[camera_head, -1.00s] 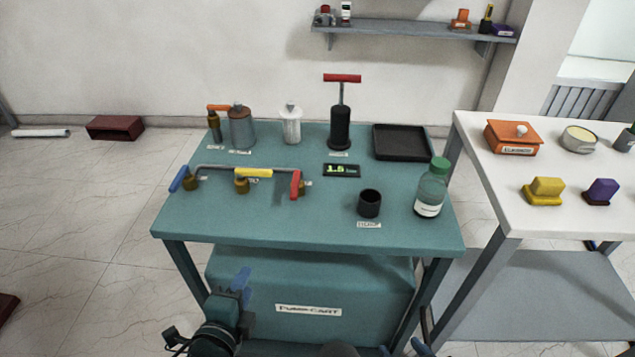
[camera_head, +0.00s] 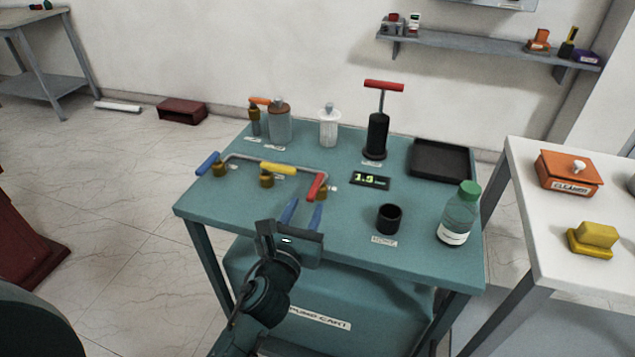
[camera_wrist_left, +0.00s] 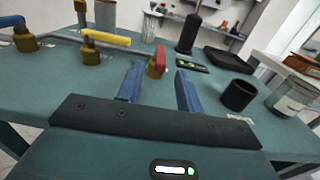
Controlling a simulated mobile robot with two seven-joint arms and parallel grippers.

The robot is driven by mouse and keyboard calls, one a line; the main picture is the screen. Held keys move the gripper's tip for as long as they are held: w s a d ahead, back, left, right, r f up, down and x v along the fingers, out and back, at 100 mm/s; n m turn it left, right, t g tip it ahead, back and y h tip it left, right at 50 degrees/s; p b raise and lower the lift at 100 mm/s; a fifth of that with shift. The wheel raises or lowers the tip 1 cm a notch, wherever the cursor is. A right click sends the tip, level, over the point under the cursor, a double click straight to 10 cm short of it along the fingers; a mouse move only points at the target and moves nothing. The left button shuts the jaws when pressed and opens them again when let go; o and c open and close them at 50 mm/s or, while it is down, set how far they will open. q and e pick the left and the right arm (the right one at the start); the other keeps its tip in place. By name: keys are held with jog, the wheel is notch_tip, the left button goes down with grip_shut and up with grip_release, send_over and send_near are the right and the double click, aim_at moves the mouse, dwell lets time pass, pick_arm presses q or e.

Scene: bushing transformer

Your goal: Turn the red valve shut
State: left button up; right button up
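The red valve (camera_head: 316,187) is a red lever on a brass body, at the right end of a grey pipe on the teal pump cart (camera_head: 330,258). The red lever also shows in the left wrist view (camera_wrist_left: 160,58), just ahead of my fingers. My left gripper (camera_head: 302,214) has blue fingers spread apart with nothing between them. It is in front of the red valve, near the cart's front edge, and apart from it. In the left wrist view the left gripper (camera_wrist_left: 157,88) is open and empty. My right gripper is not in view.
A yellow valve (camera_head: 278,169) and a blue valve (camera_head: 208,163) sit left on the same pipe. A black cup (camera_head: 389,219), a green-capped bottle (camera_head: 459,215), a display (camera_head: 371,181) and a black pump (camera_head: 377,135) stand to the right. A white table (camera_head: 560,225) is further right.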

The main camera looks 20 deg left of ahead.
aim_at(321, 174)
pick_arm(q)
jog(key=w, duration=0.8)
jog(key=shift+w, duration=0.25)
grip_shut()
